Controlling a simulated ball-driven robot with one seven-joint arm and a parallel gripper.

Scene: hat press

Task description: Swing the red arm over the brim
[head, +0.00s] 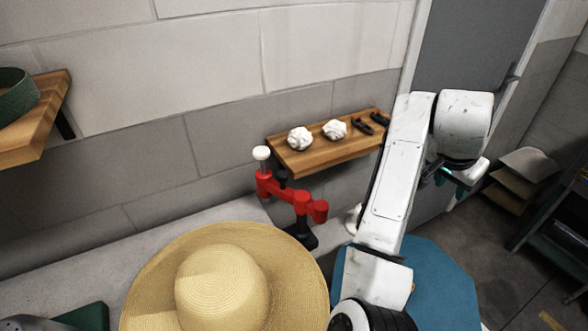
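The red arm (284,192) stands on a black post behind and to the right of the hat, with a white knob (261,153) at its left end. It appears beside the brim rather than over it. The straw hat (224,285) with its wide brim (154,282) sits crown up at the bottom centre. My gripper (459,182) is at the right, well apart from the red arm and the hat. It is partly hidden behind my own white arm, and its fingers do not show clearly.
A wooden wall shelf (318,157) behind the red arm holds white crumpled lumps and dark small items. Another wooden shelf (36,127) with a green ring is at upper left. A blue surface (440,285) lies below my arm.

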